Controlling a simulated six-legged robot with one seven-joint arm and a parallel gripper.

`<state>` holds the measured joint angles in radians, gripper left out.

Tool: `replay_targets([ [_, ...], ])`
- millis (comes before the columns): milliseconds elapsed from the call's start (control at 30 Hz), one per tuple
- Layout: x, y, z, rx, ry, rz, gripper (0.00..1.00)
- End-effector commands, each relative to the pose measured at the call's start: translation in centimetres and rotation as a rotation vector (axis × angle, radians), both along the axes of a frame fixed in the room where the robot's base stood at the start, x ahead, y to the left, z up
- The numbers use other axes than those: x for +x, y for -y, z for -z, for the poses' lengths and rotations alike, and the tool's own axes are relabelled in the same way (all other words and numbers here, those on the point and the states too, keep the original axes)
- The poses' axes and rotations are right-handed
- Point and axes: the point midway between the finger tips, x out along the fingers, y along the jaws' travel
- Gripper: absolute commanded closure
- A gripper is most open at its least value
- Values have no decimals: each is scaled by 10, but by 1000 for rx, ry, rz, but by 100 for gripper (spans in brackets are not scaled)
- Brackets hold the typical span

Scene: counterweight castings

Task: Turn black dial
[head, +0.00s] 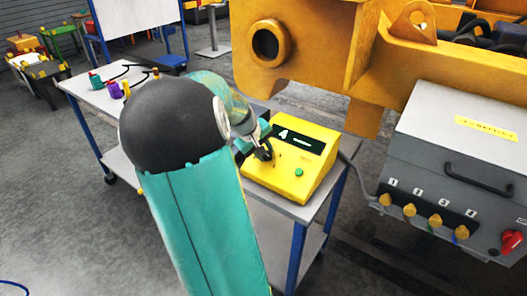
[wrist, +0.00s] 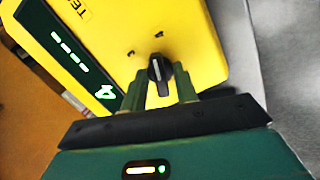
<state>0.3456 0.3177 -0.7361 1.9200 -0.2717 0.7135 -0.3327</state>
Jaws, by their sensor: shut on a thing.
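The black dial (wrist: 157,70) sits on the face of a yellow box in the wrist view, with a pale pointer line on it. The yellow box (head: 314,183) stands on the cart in the head view. In the head view my gripper (head: 262,152) reaches the box's left side and partly hides the dial. A green button (head: 299,172) is to the right on the box.
A grey cabinet (head: 451,125) with several numbered yellow connectors and a red knob (head: 511,241) stands at the right. A large yellow casting (head: 300,45) hangs behind the box. The cart (head: 310,208) has coloured items at its far left end.

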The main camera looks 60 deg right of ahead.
Motion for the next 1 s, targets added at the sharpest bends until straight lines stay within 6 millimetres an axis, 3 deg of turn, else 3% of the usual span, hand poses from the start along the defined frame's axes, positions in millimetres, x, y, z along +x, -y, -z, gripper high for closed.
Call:
replay_targets([
  [400, 0, 0, -1, -15, 94, 171, 93],
  [900, 0, 0, -1, -16, 105, 190, 93],
  [933, 0, 0, -1, -16, 105, 190, 69],
  [1000, 0, 0, -1, -16, 105, 190, 65],
])
